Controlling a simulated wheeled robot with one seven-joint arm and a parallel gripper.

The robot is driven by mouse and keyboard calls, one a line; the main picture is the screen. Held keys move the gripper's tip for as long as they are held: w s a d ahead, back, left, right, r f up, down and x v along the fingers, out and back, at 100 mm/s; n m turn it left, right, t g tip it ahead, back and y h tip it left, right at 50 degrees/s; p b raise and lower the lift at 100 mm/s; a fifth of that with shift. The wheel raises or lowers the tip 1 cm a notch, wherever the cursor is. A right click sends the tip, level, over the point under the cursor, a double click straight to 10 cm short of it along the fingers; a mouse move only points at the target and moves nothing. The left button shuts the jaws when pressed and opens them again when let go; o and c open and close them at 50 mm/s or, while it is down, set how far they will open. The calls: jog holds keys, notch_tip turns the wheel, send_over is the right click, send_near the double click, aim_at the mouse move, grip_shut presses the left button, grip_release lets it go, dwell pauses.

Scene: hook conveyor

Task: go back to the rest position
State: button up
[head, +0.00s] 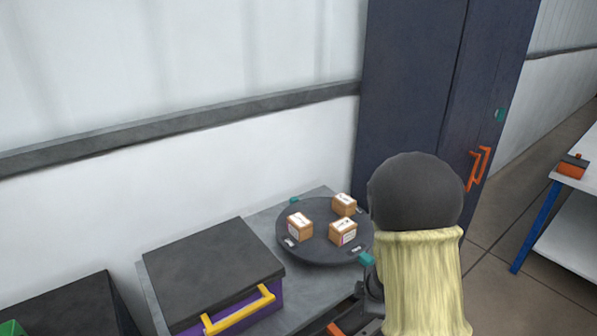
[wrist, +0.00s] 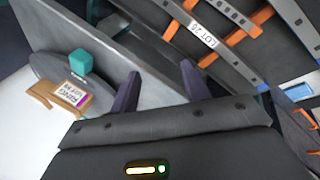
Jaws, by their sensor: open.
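My gripper (wrist: 158,85) shows in the wrist view with its two dark fingers apart and nothing between them. In the head view my arm, with a dark joint and a pale yellow sleeve, fills the lower right and hides most of the gripper. A dark round turntable (head: 323,256) on a grey table bears three small labelled cardboard boxes: a left one (head: 299,227), a back one (head: 344,204) and a front one (head: 342,232). In the wrist view one labelled box (wrist: 72,97) lies left of the fingers, apart from them, near a teal block (wrist: 80,62).
A purple case (head: 268,300) with a dark lid and yellow handle stands left of the turntable. A tall dark cabinet (head: 412,90) with orange handles stands behind. A white-topped bench (head: 583,183) is at right. Orange bars (wrist: 235,38) on a dark rack lie beyond the fingers.

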jog(key=s+a+r+m+g, duration=0.1)
jog(key=s+a+r+m, duration=0.1)
jog(key=s+r+m, duration=0.8)
jog(key=s+m, duration=0.5)
jog(key=m, duration=0.1)
jog(key=shift+g, duration=0.4)
jog(key=shift+a+r, duration=0.1)
jog(key=shift+c, duration=1.2)
